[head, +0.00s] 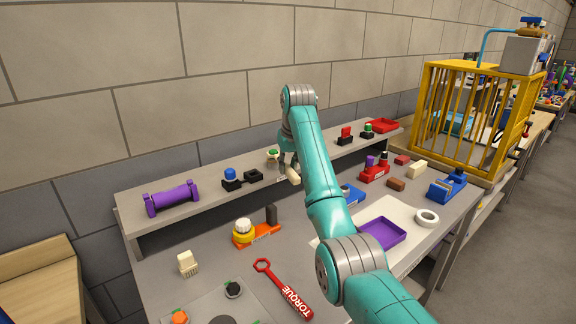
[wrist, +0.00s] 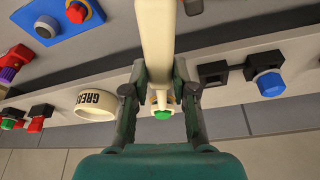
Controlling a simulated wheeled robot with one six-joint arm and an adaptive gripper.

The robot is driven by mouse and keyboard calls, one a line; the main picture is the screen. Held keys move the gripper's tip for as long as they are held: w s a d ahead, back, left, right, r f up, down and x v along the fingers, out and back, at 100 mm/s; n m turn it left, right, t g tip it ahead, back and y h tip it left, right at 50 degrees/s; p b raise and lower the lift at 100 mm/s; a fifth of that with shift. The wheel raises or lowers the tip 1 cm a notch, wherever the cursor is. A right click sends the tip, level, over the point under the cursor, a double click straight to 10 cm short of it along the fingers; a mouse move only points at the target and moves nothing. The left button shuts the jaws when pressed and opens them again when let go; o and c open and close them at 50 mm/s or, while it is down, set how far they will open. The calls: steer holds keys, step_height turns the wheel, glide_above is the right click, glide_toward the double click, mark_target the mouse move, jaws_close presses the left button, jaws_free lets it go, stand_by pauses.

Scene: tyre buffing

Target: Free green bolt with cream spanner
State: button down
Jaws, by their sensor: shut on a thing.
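My gripper (wrist: 160,96) is shut on the cream spanner (wrist: 156,40), with a dark finger on either side of it. The spanner runs from between the fingers to the top edge of the wrist view. The green bolt (wrist: 162,115) shows just past the spanner's narrow end, between the fingers. I cannot tell whether the spanner's jaw is around the bolt or only beside it. In the head view the green bolt (head: 273,152) is at the raised shelf, close to my gripper (head: 288,166). Part of the cream spanner (head: 294,176) shows beside my arm.
On the shelf (head: 205,203) stand a blue-capped black block (head: 231,176) and a purple dumbbell-shaped piece (head: 171,198). A cream GREASE ring or tin (wrist: 97,103) is left of my gripper in the wrist view. A red torque wrench (head: 286,292) lies on the bench below.

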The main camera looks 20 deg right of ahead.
steer(key=shift+f, duration=0.35)
stand_by(0.8)
steer(key=d+n, duration=0.2)
steer(key=w+d+n+y, duration=0.1)
steer(key=d+n, duration=0.1)
steer(key=d, duration=0.1)
steer(key=shift+w+d+n, duration=0.1)
steer(key=shift+d+n, duration=0.1)
steer(key=shift+n, duration=0.1)
stand_by(0.4)
